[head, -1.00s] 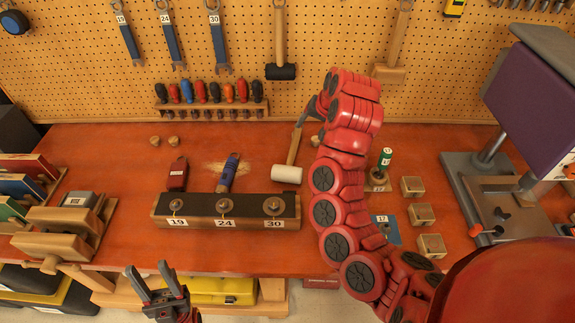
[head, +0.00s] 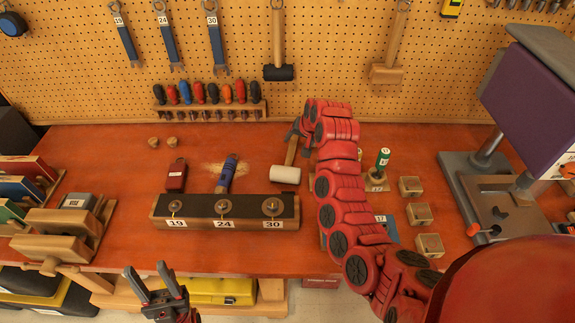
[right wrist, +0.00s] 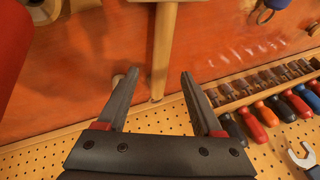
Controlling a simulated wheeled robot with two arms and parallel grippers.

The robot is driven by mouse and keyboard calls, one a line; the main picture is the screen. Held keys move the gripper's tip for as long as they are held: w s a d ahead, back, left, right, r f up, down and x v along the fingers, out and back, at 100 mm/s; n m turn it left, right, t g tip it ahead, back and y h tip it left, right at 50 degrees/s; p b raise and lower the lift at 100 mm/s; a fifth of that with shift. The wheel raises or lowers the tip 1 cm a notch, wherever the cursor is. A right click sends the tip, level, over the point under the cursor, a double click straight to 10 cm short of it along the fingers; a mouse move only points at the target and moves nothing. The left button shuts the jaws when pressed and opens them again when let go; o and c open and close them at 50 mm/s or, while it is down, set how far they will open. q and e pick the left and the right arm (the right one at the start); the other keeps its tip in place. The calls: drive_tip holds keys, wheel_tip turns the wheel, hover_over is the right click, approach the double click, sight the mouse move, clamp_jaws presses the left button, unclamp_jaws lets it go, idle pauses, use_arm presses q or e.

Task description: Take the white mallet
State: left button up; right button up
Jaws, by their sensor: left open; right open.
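The white mallet (head: 285,174) lies on the red-orange bench, its white head toward me and its wooden handle pointing away. Its handle also shows in the right wrist view (right wrist: 163,45). My right gripper (right wrist: 159,74) is open, with the handle's end lying between the lines of its two fingers; I cannot tell how far above the handle they are. In the head view my right arm hides most of that gripper, near the far end of the handle. My left gripper (head: 156,284) is open and empty, low in front of the bench's near edge.
A dark block with numbered pegs (head: 193,222) stands just in front of the mallet. A blue-handled tool (head: 227,174) lies to its left. A green-topped piece (head: 383,158) and several wooden blocks (head: 410,186) are to the right. A screwdriver rack (head: 210,107) is on the pegboard behind.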

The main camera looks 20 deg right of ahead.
sight(293, 147)
drive_tip(key=shift+w+f+p, duration=0.1)
drive_tip(key=shift+f+p, duration=0.1)
drive_tip(key=shift+p, duration=0.15)
drive_tip(key=p+x, duration=0.1)
drive_tip(key=x, duration=0.1)
drive_tip(key=shift+w+a+f, duration=0.15)
drive_tip(key=shift+f, duration=0.1)
drive_tip(key=shift+p+x, duration=0.5)
drive_tip(key=shift+x, duration=0.4)
clamp_jaws()
idle(0.4)
